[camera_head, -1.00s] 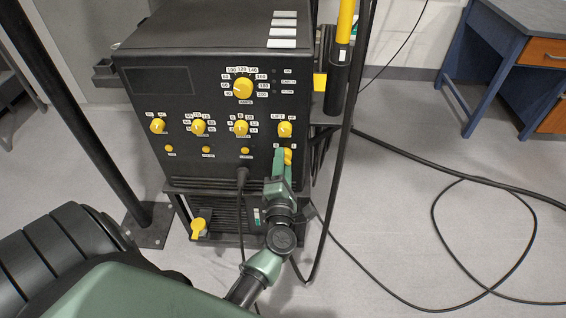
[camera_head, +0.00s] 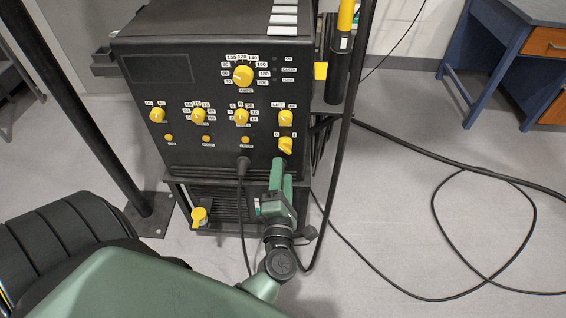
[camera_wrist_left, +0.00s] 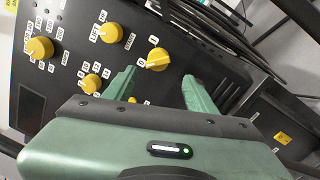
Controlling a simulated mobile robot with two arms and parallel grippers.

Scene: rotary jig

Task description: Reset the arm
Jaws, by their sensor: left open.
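My left gripper (camera_head: 282,177) is in front of the lower right of the black machine's control panel (camera_head: 205,132). Its green fingers are apart and empty. Just above the fingertips in the head view is a yellow rotary knob (camera_head: 285,146), clear of the fingers. In the left wrist view the same knob (camera_wrist_left: 158,59) lies beyond the gap between the open fingers (camera_wrist_left: 161,80). It shows a slanted pointer and small white labels. My right gripper is not in view.
More yellow knobs, such as the large amps knob (camera_head: 243,76), cover the panel. A cable (camera_head: 241,215) hangs from its lower front. A black post (camera_head: 95,110) stands at left. Looped cables (camera_head: 435,215) lie on the floor at right, near a blue desk (camera_head: 505,45).

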